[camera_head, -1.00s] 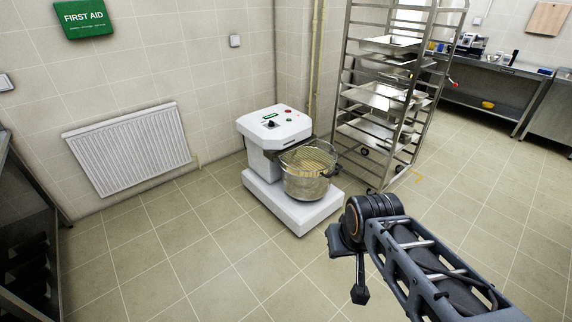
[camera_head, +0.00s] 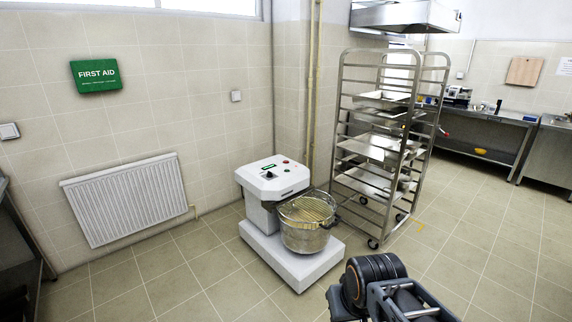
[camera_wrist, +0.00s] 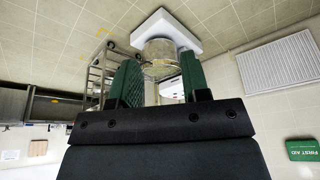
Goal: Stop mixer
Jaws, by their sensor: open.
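The white mixer (camera_head: 263,183) stands on the floor near the wall corner, with a steel bowl (camera_head: 306,236) under a wire guard (camera_head: 307,209) on its white base. Its top panel (camera_head: 271,174) has a dark knob, a small green display, and a red and a green button. In the wrist view the mixer's base (camera_wrist: 165,31) and bowl (camera_wrist: 158,56) appear upside down, beyond my gripper (camera_wrist: 151,80). The green fingers are apart and empty, well short of the mixer. Part of the mixer's body is hidden behind the fingers. In the head view only my arm shows, at bottom right.
A steel tray rack (camera_head: 345,150) stands right of the mixer. A radiator (camera_head: 127,198) and a first aid box (camera_head: 95,75) are on the left wall. Steel counters (camera_head: 490,117) stand at the far right. The floor (camera_head: 215,284) before the mixer is clear.

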